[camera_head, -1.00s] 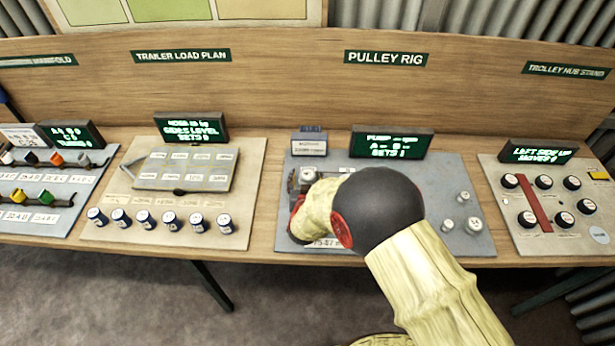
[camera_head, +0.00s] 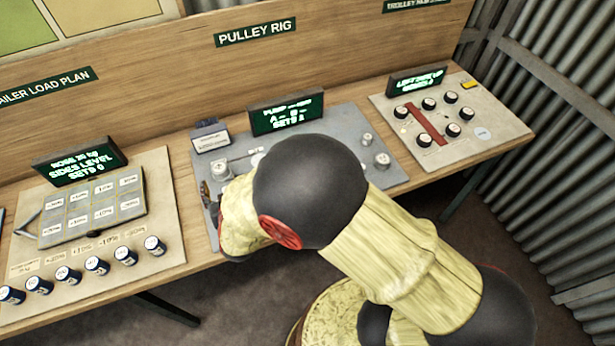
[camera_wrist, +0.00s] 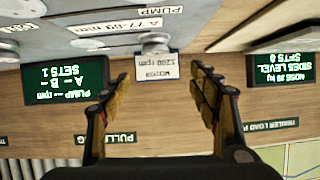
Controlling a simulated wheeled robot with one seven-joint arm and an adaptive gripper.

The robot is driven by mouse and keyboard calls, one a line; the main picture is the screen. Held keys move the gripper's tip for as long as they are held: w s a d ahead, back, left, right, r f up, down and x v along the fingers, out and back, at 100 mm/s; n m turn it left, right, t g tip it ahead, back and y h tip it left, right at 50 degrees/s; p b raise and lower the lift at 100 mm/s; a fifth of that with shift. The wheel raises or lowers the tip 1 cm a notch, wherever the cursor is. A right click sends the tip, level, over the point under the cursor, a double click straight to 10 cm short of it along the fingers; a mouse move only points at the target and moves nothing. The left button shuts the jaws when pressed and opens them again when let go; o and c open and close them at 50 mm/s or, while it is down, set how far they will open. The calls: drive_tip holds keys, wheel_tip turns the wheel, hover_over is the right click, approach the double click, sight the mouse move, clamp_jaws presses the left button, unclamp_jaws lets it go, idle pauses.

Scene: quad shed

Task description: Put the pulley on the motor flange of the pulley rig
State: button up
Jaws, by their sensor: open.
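The pulley rig is a grey board (camera_head: 345,120) on the bench, partly covered by my arm in the head view. Silver pulleys (camera_head: 382,160) stand on its right part. A silver round piece (camera_head: 220,168), possibly the motor flange, is at its left. In the upside-down wrist view, a silver piece (camera_wrist: 153,42) sits by a white motor label (camera_wrist: 156,66) reading 1200 rpm. My gripper (camera_wrist: 162,72) is open and empty, with this label between its fingers in the picture. I cannot tell how far the fingers are from the board.
The rig's display (camera_head: 287,114) shows no pump rpm and SETS 1. The trailer load board (camera_head: 150,235) with several cans is at left. The trolley hub board (camera_head: 480,110) is at right. Corrugated walls (camera_head: 560,180) close off the right side.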

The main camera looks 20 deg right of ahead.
drive_tip(key=s+d+r+g+y, duration=0.2)
drive_tip(key=d+r, duration=0.1)
drive_tip(key=r, duration=0.7)
drive_tip(key=s+d+r+g+y, duration=0.1)
drive_tip(key=s+d+r, duration=0.1)
drive_tip(key=r, duration=0.7)
drive_tip(key=s+d+r+g+h, duration=0.1)
drive_tip(key=s+d+r+g, duration=0.1)
drive_tip(key=s+d, duration=0.5)
drive_tip(key=s+d+r+g+h, duration=0.2)
drive_tip(key=s+d, duration=0.6)
drive_tip(key=s, duration=0.8)
wheel_tip(320, 180, up, 3)
drive_tip(key=shift+d+f, duration=0.15)
drive_tip(key=shift+d, duration=0.05)
